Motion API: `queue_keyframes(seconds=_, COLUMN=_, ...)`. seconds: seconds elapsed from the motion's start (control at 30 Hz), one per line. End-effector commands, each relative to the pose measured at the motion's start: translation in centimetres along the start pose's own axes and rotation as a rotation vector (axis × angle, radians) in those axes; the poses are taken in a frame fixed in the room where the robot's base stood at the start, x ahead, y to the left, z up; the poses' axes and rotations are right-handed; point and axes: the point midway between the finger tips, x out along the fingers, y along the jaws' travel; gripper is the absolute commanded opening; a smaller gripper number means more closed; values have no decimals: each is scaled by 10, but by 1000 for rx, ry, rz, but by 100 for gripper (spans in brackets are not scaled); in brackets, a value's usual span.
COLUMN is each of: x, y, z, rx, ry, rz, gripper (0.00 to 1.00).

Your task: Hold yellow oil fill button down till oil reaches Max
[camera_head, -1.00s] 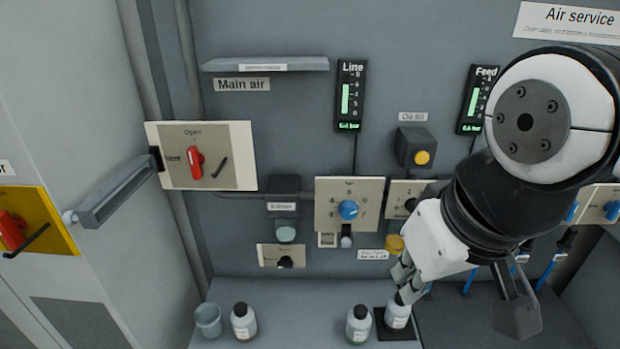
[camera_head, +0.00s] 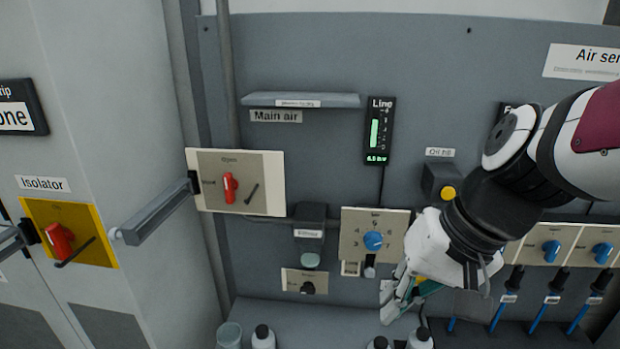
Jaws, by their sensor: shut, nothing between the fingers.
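The yellow oil fill button (camera_head: 448,192) sits on a dark box under a small "Oil fill" label (camera_head: 440,152) on the grey panel. My gripper (camera_head: 388,312) is below and left of the button, apart from it. It is shut and empty, its fingers pointing down and left, above the bottles. My arm covers the panel right of the button. The oil level and its Max mark cannot be made out; part of a yellow item shows behind my gripper.
A blue knob (camera_head: 373,240) on a beige plate is just left of my gripper. White bottles with black caps (camera_head: 263,338) and a cup (camera_head: 229,335) stand on the shelf below. A red main air handle (camera_head: 230,187) and a grey ledge (camera_head: 300,100) are further left.

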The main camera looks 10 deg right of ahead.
Motion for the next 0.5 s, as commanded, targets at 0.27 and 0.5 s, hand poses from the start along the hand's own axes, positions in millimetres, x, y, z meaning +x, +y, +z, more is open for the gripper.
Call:
queue_keyframes(seconds=0.27, x=2, y=6, z=-58, rx=337, ry=9, rz=-278, gripper=0)
queue_keyframes(seconds=0.5, x=-10, y=48, z=-122, rx=638, ry=129, rz=-519, gripper=0)
